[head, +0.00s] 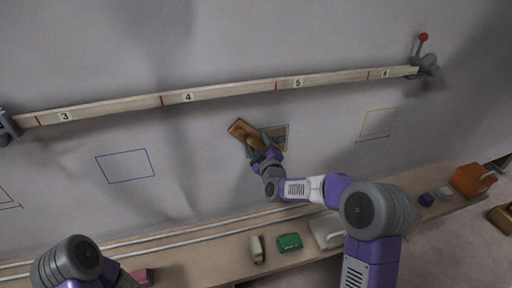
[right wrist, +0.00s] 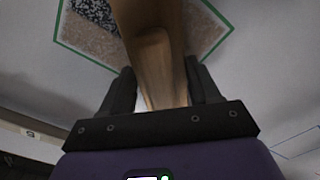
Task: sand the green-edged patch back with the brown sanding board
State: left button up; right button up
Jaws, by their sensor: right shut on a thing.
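The green-edged patch (head: 281,138) is on the grey hull wall, right of centre in the head view. In the right wrist view the patch (right wrist: 97,40) shows a green outline, a mottled pinkish-brown surface and a dark speckled area at upper left. The brown sanding board (head: 240,131) lies tilted across the patch's left part and hides some of it. My right gripper (head: 262,157) is shut on the board; its fingers flank the board's handle (right wrist: 158,70) in the wrist view. I cannot tell whether the board touches the wall. My left arm shows at bottom left, its gripper out of view.
A numbered wooden batten (head: 230,92) crosses the wall above the patch, with a red-knobbed clamp (head: 428,62) at right. Blue-edged (head: 126,166) and yellow-edged (head: 378,123) outlines flank the patch. Below, a bench holds a green block (head: 289,242), a cream block (head: 256,249) and an orange box (head: 470,181).

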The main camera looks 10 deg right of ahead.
aim_at(287, 134)
jog(key=shift+w+d+f, duration=0.1)
jog(key=shift+d, duration=2.85)
jog(key=shift+w+d, duration=0.1)
jog(key=shift+d, duration=2.7)
jog(key=o, duration=0.4)
jog(key=shift+c, duration=0.2)
jog(key=c, duration=0.4)
jog(key=shift+o, duration=0.2)
jog(key=shift+s, duration=0.6)
